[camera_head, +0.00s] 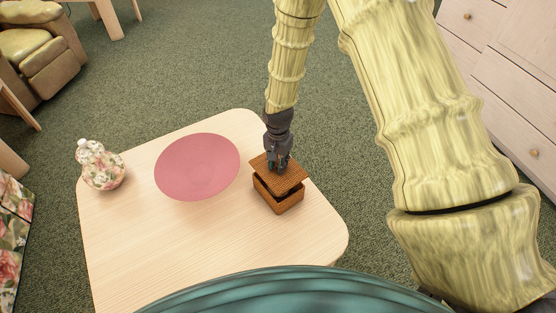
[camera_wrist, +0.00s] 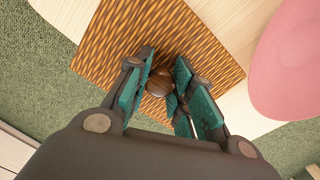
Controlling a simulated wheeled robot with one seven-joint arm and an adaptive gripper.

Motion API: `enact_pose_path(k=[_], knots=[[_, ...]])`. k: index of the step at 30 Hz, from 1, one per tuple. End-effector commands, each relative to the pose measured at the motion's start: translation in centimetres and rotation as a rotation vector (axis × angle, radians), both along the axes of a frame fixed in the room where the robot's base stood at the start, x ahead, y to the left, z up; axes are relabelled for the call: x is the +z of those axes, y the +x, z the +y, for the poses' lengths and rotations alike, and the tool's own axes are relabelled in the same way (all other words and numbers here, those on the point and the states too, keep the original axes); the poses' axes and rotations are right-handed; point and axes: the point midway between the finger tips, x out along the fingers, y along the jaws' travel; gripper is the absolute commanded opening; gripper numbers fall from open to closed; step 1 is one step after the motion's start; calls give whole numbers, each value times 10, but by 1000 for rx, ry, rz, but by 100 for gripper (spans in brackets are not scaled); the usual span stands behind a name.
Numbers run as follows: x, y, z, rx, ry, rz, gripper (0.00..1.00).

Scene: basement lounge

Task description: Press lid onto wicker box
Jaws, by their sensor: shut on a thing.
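The wicker box (camera_head: 284,204) stands on the light wood table near its right side. Its woven lid (camera_head: 263,172) sits over the box, turned and tilted relative to it, with a dark gap between them. My gripper (camera_head: 279,167) is above the lid, its fingers pointing down. In the wrist view the lid (camera_wrist: 190,35) fills the middle, and my gripper (camera_wrist: 160,90) has its teal-padded fingers around the round dark wooden knob (camera_wrist: 160,82). The box body is hidden under the lid in the wrist view.
A pink round plate (camera_head: 197,167) lies left of the box; it also shows in the wrist view (camera_wrist: 288,65). A floral lidded jar (camera_head: 101,167) stands at the table's left edge. The table (camera_head: 200,240) is bare in front. Drawers (camera_head: 505,85) stand at the right.

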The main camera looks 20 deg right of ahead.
Motion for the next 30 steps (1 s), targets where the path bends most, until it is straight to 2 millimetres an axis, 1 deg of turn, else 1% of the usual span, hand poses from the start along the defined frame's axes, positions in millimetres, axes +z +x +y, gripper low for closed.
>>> enact_pose_path(k=[1,3,15,20,30], knots=[[-6,0,0,0,-1,1,0],[-11,-1,0,1,-1,1,0],[-38,0,0,1,-1,-1,0],[-42,0,0,1,-1,-1,0],[-42,0,0,1,-1,-1,0]])
